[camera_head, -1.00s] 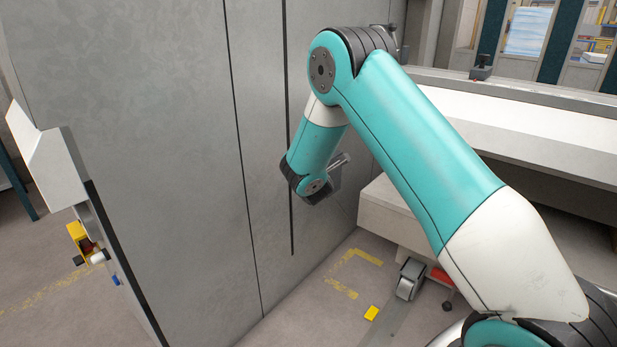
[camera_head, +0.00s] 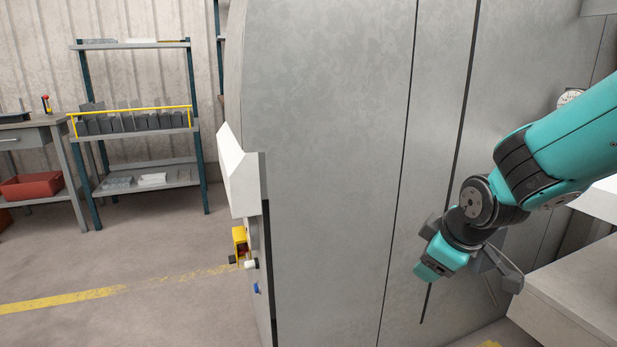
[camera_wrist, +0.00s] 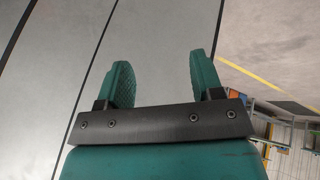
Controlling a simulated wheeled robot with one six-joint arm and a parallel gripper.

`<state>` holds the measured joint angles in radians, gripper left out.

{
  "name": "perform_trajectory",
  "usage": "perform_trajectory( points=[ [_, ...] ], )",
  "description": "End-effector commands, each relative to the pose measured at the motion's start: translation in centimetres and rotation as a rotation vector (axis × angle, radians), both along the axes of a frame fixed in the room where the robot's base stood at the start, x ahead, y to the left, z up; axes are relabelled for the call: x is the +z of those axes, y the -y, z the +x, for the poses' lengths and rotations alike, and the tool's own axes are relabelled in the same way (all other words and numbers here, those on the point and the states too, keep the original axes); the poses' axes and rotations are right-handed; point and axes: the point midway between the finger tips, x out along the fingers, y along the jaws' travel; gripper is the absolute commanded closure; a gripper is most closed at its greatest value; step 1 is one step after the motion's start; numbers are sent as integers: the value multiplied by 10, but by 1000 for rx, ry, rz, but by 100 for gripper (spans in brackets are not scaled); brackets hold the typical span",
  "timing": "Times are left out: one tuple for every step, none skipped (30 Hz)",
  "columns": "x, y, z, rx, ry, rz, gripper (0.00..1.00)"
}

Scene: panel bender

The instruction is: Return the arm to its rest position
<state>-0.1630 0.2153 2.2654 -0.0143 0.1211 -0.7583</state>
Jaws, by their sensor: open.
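My gripper (camera_wrist: 158,66) is open and empty in the wrist view, its two teal fingers well apart on a dark crossbar. Nothing lies between the fingers, and a grey machine panel fills the background beyond them. In the head view my arm comes in from the right edge, bent, with its end low in front of the machine's large grey side panel (camera_head: 335,170). Part of the arm is cut off by the frame. I cannot tell whether the arm touches the panel.
A pale machine table (camera_head: 575,290) stands close at the lower right, near my arm's end. A white control box (camera_head: 240,170) juts from the panel's left edge. Shelving (camera_head: 135,160) and a workbench (camera_head: 30,125) stand far left. The floor between is clear.

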Motion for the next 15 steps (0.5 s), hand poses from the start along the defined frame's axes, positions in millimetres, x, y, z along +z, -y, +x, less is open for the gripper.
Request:
perform_trajectory(
  points=[
    [14, -18, -32, -28, -65, 89, 39],
    [19, -27, -51, -46, -112, 135, 39],
    [26, -37, -74, -68, -172, 185, 39],
    [30, -44, -91, -82, -213, 217, 39],
    [34, -50, -107, -95, -253, 243, 39],
    [39, -56, -127, -111, -305, 271, 39],
    [42, -60, -142, -121, -341, 289, 39],
    [45, -64, -157, -132, -376, 302, 39],
    [48, -67, -176, -144, -423, 316, 39],
    [51, -69, -189, -154, -455, 324, 39],
    [53, -71, -203, -164, -487, 329, 39],
    [56, -73, -221, -175, -527, 334, 39],
    [57, -74, -234, -183, -557, 335, 39],
    [59, -74, -248, -190, -587, 334, 39],
    [77, -74, -248, -198, -596, 334, 39]
  ],
)
